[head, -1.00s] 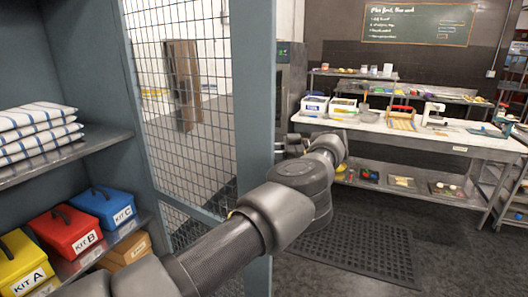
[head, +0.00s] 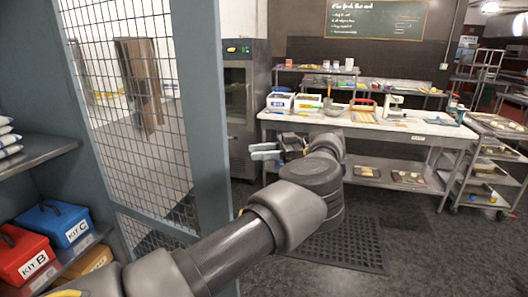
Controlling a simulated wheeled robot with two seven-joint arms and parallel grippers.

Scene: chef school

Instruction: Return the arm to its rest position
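My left arm (head: 245,245) comes in from the lower left and reaches forward past the mesh door's edge. My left gripper (head: 264,151) is beyond the forearm, pointing left in front of the white-topped table. Its two pale fingers show apart with nothing between them. Part of the gripper is hidden behind the wrist. My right gripper is out of view.
A grey cabinet with a mesh door (head: 208,150) stands close on the left. Its shelves hold a red kit box (head: 25,258), a blue kit box (head: 55,222) and striped cloths (head: 6,140). A table (head: 400,133) and wheeled rack (head: 487,165) stand beyond; a floor mat (head: 350,250) lies below.

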